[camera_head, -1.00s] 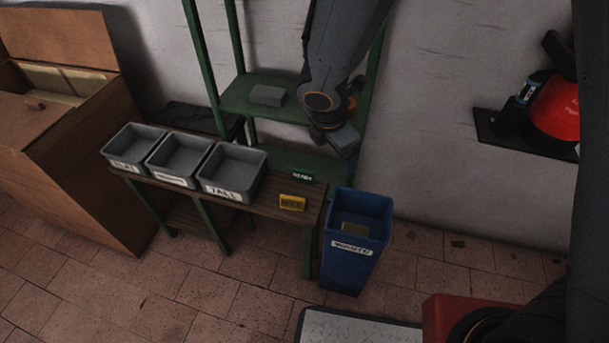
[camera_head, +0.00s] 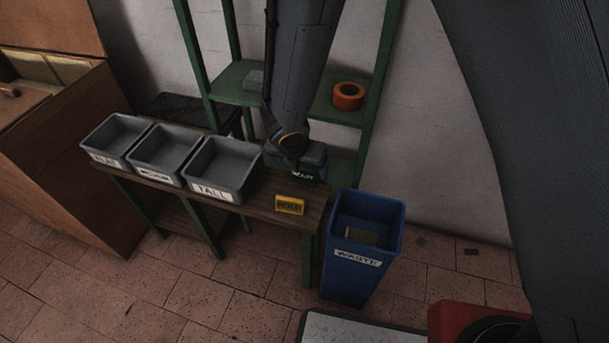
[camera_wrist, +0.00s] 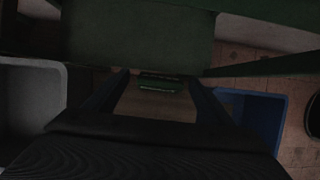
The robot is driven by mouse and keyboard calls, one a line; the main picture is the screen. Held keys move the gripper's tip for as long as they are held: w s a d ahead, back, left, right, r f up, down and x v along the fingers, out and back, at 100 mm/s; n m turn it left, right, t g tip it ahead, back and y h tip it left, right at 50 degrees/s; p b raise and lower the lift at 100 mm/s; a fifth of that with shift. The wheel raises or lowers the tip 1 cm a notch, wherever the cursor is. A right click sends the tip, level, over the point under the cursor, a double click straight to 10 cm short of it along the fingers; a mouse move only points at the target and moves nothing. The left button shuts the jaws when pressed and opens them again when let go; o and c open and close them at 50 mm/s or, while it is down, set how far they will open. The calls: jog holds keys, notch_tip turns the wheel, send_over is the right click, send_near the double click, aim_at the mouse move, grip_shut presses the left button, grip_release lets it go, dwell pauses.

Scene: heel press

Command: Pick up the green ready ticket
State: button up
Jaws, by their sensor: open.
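The green ready ticket (camera_head: 303,175) stands at the back right of the bench, with its pale lettering partly showing below my gripper. My gripper (camera_head: 298,160) is low over that end of the bench and hides part of the ticket. In the wrist view, my gripper (camera_wrist: 156,96) is open, one dark finger on each side. The ticket (camera_wrist: 160,86) shows as a green strip in the gap between the fingers, seen from above. I cannot tell whether the fingers touch it.
A yellow HOLD ticket (camera_head: 289,205) stands near the bench's (camera_head: 258,200) front edge. Left of it are three grey bins, the nearest labelled TALL (camera_head: 221,168). A blue waste bin (camera_head: 362,247) stands right of the bench. A green shelf (camera_head: 238,84) with orange tape (camera_head: 348,96) is behind.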

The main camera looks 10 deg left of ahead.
jog(key=shift+w+f, duration=0.25)
jog(key=shift+f, duration=0.2)
jog(key=c, duration=1.1)
jog(key=shift+c, duration=0.2)
